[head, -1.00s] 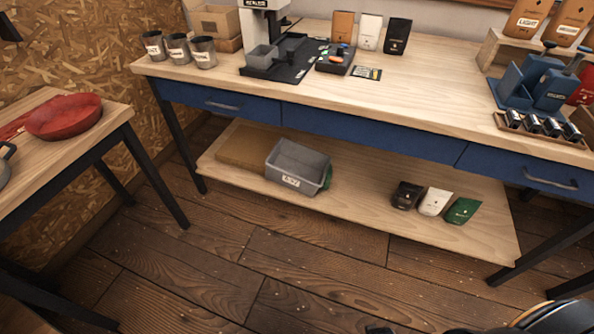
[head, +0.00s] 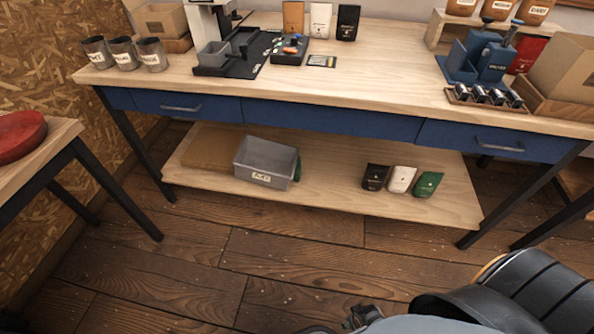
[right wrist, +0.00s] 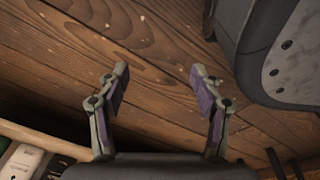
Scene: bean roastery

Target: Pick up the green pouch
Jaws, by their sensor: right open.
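The green pouch (head: 428,184) stands at the right end of a row of pouches on the low shelf (head: 330,205) under the workbench. A white pouch (head: 401,179) and a black pouch (head: 375,177) stand to its left. In the right wrist view my right gripper (right wrist: 156,80) is open and empty, its two fingers apart over the wooden floor. In the head view its arm is at the bottom right, well short of the shelf. My left gripper is not in view.
A grey bin (head: 266,163) sits left of the pouches on the low shelf. The workbench top (head: 380,75) with blue drawers (head: 325,118) overhangs the shelf. A table with a red pan (head: 20,136) is at the left. The floor (head: 300,250) before the shelf is clear.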

